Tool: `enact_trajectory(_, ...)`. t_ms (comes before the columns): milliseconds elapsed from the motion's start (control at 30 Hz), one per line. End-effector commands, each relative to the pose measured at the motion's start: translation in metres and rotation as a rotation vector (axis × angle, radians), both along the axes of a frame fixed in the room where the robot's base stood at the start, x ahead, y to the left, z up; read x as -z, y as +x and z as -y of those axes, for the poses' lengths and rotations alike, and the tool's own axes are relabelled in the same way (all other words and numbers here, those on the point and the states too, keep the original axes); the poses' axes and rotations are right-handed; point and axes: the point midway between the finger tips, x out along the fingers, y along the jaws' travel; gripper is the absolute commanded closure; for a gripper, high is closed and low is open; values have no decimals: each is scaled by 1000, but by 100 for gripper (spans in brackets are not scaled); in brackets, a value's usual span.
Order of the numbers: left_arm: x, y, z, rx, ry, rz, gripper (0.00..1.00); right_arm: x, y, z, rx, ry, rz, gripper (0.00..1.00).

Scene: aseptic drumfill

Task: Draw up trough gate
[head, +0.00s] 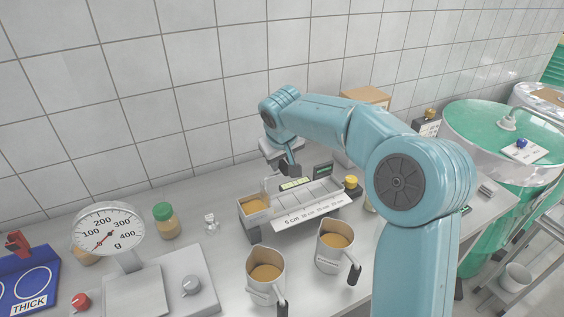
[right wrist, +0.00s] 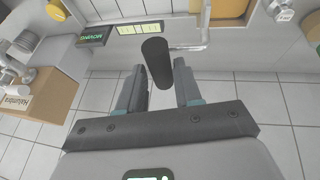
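The trough (head: 325,186) stands on the steel bench in the head view. Tan liquid (head: 254,205) fills its left end, and a ruler strip (head: 308,212) marked in cm runs along its front. A thin bent metal rod (head: 266,186) rises by the liquid; it also shows in the right wrist view (right wrist: 190,47), leading to a black cylindrical handle (right wrist: 157,62). My right gripper (head: 291,164) is above the trough's back edge. In the right wrist view its fingers (right wrist: 160,78) are open, one on each side of the handle, with gaps visible. My left gripper is not in view.
Two metal jugs (head: 265,272) (head: 336,243) of tan liquid stand in front of the trough. A dial scale (head: 107,230), a green-lidded jar (head: 166,220) and a blue tray (head: 30,280) are left. A small display reads "MOVING" (right wrist: 92,37). Green-topped drums (head: 490,130) stand right.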

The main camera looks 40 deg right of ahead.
Motion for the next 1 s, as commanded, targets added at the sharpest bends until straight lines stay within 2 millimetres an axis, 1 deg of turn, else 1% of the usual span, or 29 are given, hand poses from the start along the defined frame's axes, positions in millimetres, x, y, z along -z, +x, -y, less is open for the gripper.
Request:
enact_trajectory(333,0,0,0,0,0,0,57,0,-1,-1,1,1,-5,48)
enact_trajectory(467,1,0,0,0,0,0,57,-10,-5,-4,1,1,-3,48)
enact_trajectory(567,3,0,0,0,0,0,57,-28,-11,-10,1,1,0,48)
enact_trajectory(800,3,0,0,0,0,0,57,-88,-31,-29,-1,2,1,48)
enact_trajectory(900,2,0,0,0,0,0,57,-110,-38,-36,-1,1,1,48)
enact_trajectory(1000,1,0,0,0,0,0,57,-127,-45,-41,0,1,0,48)
